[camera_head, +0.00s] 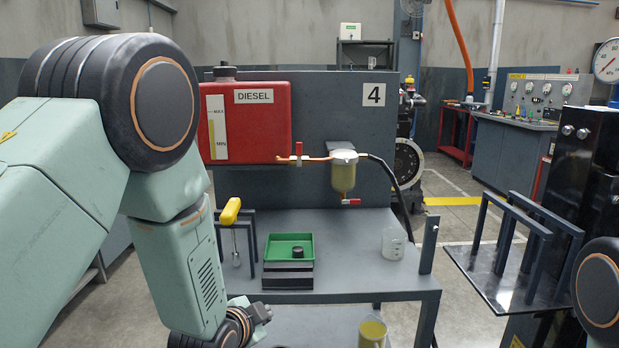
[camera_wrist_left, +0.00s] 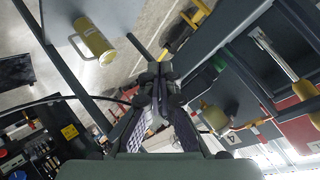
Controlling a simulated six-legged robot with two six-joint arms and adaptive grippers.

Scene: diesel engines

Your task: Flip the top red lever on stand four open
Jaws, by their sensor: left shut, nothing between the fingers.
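The "4" sign (camera_head: 374,95) marks the stand's grey panel. The top red lever (camera_head: 299,149) sits on the copper pipe between the red diesel tank (camera_head: 275,125) and the fuel filter (camera_head: 343,172). Its handle looks upright, crosswise to the pipe. A second red lever (camera_head: 350,202) is under the filter. My left gripper (camera_head: 262,312) is low at the stand's front edge, well below the top lever and apart from it. In the left wrist view its fingers (camera_wrist_left: 157,95) are shut and empty. My right gripper is out of view.
On the stand's shelf are a green tray (camera_head: 289,240), a yellow-handled tool (camera_head: 230,211) in a rack and a clear beaker (camera_head: 394,243). A yellow-filled jug (camera_head: 372,333) stands lower down. A grey post (camera_head: 429,246) rises at the right corner.

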